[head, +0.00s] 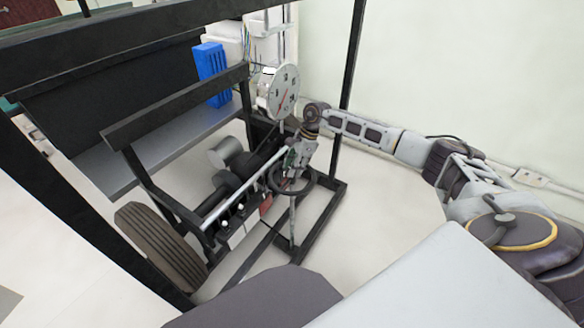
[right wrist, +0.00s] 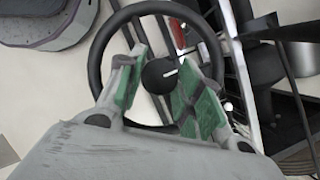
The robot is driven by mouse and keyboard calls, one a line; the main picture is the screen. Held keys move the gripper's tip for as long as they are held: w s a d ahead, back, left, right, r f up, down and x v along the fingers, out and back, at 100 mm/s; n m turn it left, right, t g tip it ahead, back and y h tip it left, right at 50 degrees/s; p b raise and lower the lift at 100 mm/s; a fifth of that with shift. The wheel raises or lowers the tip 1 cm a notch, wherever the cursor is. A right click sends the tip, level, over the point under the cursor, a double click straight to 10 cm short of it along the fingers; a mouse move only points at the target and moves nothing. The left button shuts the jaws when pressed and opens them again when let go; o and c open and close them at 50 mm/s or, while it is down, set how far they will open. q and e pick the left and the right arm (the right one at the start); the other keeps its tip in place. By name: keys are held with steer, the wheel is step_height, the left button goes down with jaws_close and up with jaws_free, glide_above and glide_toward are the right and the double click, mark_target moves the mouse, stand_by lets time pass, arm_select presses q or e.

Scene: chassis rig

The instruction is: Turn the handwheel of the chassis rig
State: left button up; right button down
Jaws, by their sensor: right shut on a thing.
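The handwheel (head: 286,193) is a dark ring low on the front of the chassis rig (head: 330,200). It fills the upper middle of the right wrist view (right wrist: 95,65), with a dark round hub (right wrist: 158,77) at its centre. My right gripper (head: 293,160) reaches down to the wheel from above. In the right wrist view, its two green-padded fingers (right wrist: 161,64) lie inside the ring, on either side of the hub, and it is shut on the wheel. The exact contact is partly hidden by the fingers. My left gripper is not in view.
A round dial with a red needle (head: 284,92) stands just above the wheel. A tyre (head: 158,245) is at the lower left of the rig. Black frame bars surround the wheel, and a blue box (head: 210,74) sits behind. The floor at right is clear.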

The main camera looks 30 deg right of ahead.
steer(key=c, duration=1)
jaws_free()
steer(key=shift+o, duration=0.2)
steer(key=shift+r, duration=0.15)
steer(key=v, duration=1.1)
steer(key=shift+d+r, duration=0.15)
steer(key=shift+r, duration=0.2)
